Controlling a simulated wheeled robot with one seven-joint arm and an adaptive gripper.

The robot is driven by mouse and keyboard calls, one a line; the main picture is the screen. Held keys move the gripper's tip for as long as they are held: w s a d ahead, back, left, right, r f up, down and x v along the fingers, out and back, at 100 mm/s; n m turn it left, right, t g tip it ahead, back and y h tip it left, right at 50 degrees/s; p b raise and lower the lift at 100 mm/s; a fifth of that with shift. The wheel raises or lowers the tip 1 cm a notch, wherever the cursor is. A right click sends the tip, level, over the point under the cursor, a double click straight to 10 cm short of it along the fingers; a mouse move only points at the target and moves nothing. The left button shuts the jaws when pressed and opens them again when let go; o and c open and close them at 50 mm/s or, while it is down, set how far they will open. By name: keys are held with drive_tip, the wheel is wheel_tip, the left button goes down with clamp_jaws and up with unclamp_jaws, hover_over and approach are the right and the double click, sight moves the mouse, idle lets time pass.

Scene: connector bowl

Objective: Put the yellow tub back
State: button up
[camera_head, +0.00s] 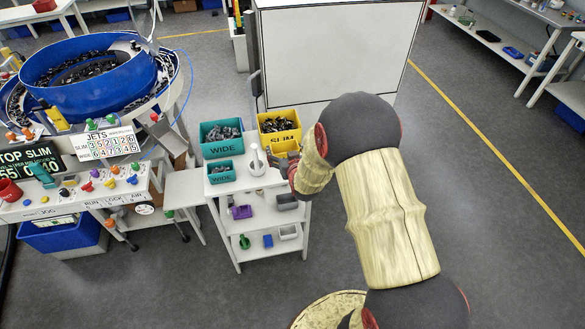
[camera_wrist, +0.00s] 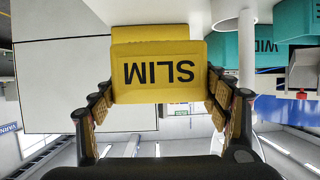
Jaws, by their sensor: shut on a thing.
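The yellow tub (camera_head: 281,136), marked SLIM and filled with small dark parts, is at the back right of the small white stand (camera_head: 262,191). In the wrist view the yellow tub (camera_wrist: 158,76) fills the middle, its label upside down. My gripper (camera_wrist: 160,98) has a finger at each side of the tub and is shut on it. In the head view my gripper (camera_head: 288,167) is at the tub's near side, partly hidden by my arm. I cannot tell whether the tub's base touches the stand.
A large teal WIDE tub (camera_head: 221,138) stands left of the yellow tub, with a smaller teal tub (camera_head: 221,173) nearer. A white upright post-like thing (camera_head: 257,161) stands close by. A whiteboard (camera_head: 335,52) is behind. The blue feeder bowl (camera_head: 90,85) is at left. Floor to the right is clear.

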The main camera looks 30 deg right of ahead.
sight(290, 141)
drive_tip(key=d+r, duration=0.1)
drive_tip(key=w+d+r, duration=0.1)
drive_tip(key=d, duration=0.1)
drive_tip(key=shift+w+r, duration=0.1)
drive_tip(key=shift+w, duration=0.05)
drive_tip(key=shift+d, duration=0.2)
wheel_tip(290, 141, down, 10)
drive_tip(key=b, duration=0.2)
drive_tip(key=shift+w+r+b, duration=0.15)
drive_tip(key=shift+r+b, duration=0.1)
drive_tip(key=shift+b, duration=0.1)
drive_tip(key=shift+f, duration=0.1)
drive_tip(key=o, duration=1.1)
drive_tip(key=shift+o, duration=0.3)
